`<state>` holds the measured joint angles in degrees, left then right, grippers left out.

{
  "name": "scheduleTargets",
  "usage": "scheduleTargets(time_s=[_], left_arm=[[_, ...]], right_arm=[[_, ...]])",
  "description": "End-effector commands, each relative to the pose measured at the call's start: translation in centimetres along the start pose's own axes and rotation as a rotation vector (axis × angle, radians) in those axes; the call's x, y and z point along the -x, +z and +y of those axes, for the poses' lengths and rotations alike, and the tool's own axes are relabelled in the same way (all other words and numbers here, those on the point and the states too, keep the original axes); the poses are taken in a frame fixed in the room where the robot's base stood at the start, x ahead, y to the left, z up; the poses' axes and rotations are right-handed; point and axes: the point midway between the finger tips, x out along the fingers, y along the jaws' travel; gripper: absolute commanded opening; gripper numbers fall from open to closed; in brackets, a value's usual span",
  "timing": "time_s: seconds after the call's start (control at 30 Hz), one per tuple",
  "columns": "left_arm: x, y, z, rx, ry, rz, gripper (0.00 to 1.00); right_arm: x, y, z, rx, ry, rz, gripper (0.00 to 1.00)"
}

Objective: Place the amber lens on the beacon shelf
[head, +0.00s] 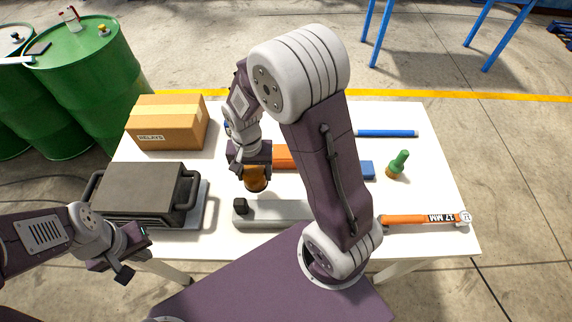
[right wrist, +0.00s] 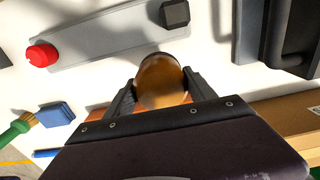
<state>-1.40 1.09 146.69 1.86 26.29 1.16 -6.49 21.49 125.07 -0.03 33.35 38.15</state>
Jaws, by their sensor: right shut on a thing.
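The amber lens (head: 256,178) is a round, brownish-orange translucent piece, also seen in the right wrist view (right wrist: 162,82). My right gripper (head: 254,174) is shut on it, one finger on each side, above the table. Just in front of it in the head view is a long grey bar (head: 275,213), perhaps the beacon shelf, with a dark block (head: 240,206) at its left end. The right wrist view shows a red dome (right wrist: 41,54) at its other end, which my arm hides in the head view. My left gripper (head: 134,268) is empty, fingers apart, at the table's front left.
A dark handled case (head: 143,190) and a relays carton (head: 168,122) stand left on the white table (head: 430,180). Green drums (head: 90,65) stand beyond the left.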

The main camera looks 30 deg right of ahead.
Motion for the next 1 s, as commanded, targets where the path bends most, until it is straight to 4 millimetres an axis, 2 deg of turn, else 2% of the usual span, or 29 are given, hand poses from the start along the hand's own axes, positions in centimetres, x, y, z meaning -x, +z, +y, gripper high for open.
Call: scheduleTargets(time_s=[0.2, 0.3, 0.4, 0.6, 0.8, 1.0], left_arm=[[0.5, -0.1, 0.0, 0.000, 0.000, 0.000, 0.00], [0.7, -0.1, 0.0, 0.000, 0.000, 0.000, 0.00], [0.8, -0.1, 0.0, 0.000, 0.000, 0.000, 0.00], [0.8, -0.1, 0.0, 0.000, 0.000, 0.000, 0.00], [1.1, -0.1, 0.0, 0.000, 0.000, 0.000, 0.00], [1.1, -0.1, 0.0, 0.000, 0.000, 0.000, 0.00]], right_arm=[[-2.9, -2.3, 5.4, -0.009, 0.003, -0.006, 0.21], [-4.1, -3.4, 7.6, -0.007, 0.002, -0.005, 0.21], [-5.0, -4.0, 8.9, -0.003, 0.001, -0.003, 0.21], [-5.4, -4.4, 9.6, 0.002, 0.001, -0.001, 0.21], [-7.3, -5.4, 12.1, -0.002, 0.002, -0.005, 0.21], [-7.7, -5.7, 12.3, 0.003, 0.000, 0.000, 0.21]])
